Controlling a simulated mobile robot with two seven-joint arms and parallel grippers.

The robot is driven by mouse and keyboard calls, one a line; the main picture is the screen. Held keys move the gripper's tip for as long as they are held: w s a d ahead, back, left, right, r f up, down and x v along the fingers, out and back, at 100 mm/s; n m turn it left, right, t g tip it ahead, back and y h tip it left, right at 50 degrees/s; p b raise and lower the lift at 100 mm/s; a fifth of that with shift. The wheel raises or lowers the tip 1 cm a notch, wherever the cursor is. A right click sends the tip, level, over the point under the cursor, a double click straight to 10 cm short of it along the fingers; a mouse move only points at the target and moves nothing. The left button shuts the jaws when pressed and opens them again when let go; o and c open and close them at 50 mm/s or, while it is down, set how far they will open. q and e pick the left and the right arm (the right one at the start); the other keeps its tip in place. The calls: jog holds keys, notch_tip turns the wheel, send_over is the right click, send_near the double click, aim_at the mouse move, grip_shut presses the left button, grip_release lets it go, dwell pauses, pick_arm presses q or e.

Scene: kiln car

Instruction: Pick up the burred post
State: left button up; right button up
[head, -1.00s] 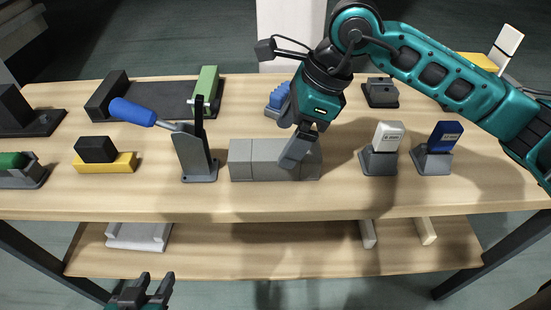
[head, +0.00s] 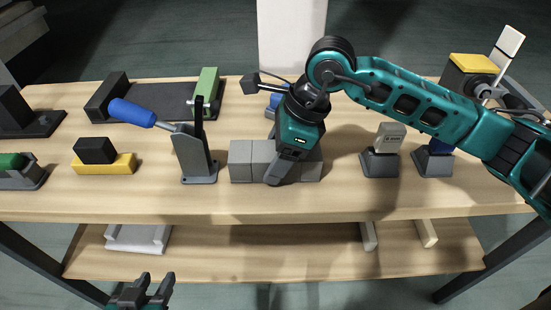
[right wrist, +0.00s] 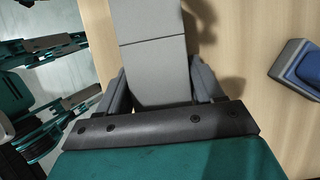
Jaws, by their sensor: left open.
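A row of grey blocks (head: 241,161) lies end to end on the table, right of the blue-handled clamp. No burr shows, so I cannot tell which is the burred post. My right gripper (head: 274,178) comes down over the middle of this row, with one finger showing on its near side. In the right wrist view, the fingers (right wrist: 158,82) stand apart on either side of a grey block (right wrist: 155,75), very close to its sides. A seam crosses the grey top above them. My left gripper (head: 155,277) is open and empty, low before the table.
The clamp (head: 192,155) stands just left of the row. A grey-topped stand (head: 380,163) and a blue-topped stand (head: 434,162) are to the right. A yellow block with a black top (head: 104,162) lies left. The lower shelf (head: 270,258) has free room.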

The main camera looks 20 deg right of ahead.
jog(key=c, duration=1)
jog(key=shift+r, duration=0.1)
jog(key=shift+c, duration=0.3)
jog(key=shift+r, duration=0.1)
